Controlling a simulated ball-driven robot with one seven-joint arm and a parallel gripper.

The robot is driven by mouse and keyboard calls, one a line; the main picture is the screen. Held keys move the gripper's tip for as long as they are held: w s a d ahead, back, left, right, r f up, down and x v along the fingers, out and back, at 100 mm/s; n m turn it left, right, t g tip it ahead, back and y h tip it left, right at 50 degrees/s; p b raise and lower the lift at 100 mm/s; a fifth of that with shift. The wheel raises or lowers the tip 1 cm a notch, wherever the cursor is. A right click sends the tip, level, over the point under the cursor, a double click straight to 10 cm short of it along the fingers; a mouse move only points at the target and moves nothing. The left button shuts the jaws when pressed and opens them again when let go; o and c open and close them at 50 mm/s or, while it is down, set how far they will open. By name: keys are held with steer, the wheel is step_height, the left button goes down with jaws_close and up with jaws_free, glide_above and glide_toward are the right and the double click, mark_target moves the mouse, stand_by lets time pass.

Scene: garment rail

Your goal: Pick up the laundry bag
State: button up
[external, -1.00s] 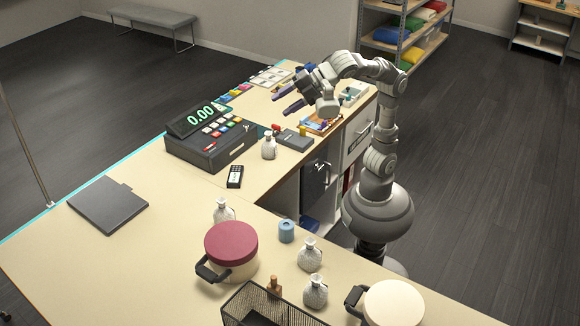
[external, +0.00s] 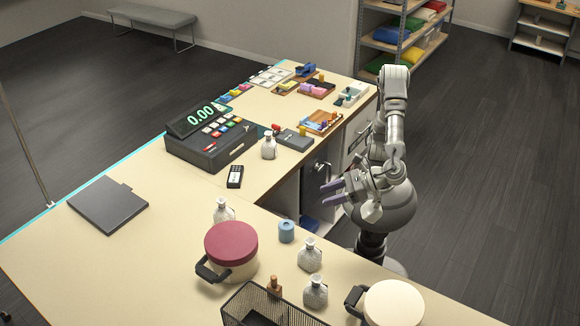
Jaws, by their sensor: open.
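I cannot make out with certainty which thing is the laundry bag. A blue item (external: 309,225), partly hidden by the counter edge, lies low in the open space under the counter and may be it. Coloured soft bundles (external: 390,36) lie on the rack at the back and could also be bags. My gripper (external: 328,194) is open and empty, its fingers pointing left toward the opening under the counter. It is above and slightly right of the blue item in the picture.
The L-shaped counter (external: 130,245) carries a cash register (external: 210,148), a red-lidded pot (external: 231,243), a wire basket (external: 262,310) and several bottles (external: 310,254). A dark panel (external: 314,178) stands inside the opening. The floor right of my base is clear.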

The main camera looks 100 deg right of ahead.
glide_toward(304, 252)
steer(key=w+r, duration=0.2)
steer(key=b+x, duration=0.2)
steer(key=x, duration=0.5)
steer(key=shift+w+d+f+b, duration=0.15)
steer(key=shift+w+b, duration=0.15)
jaws_close()
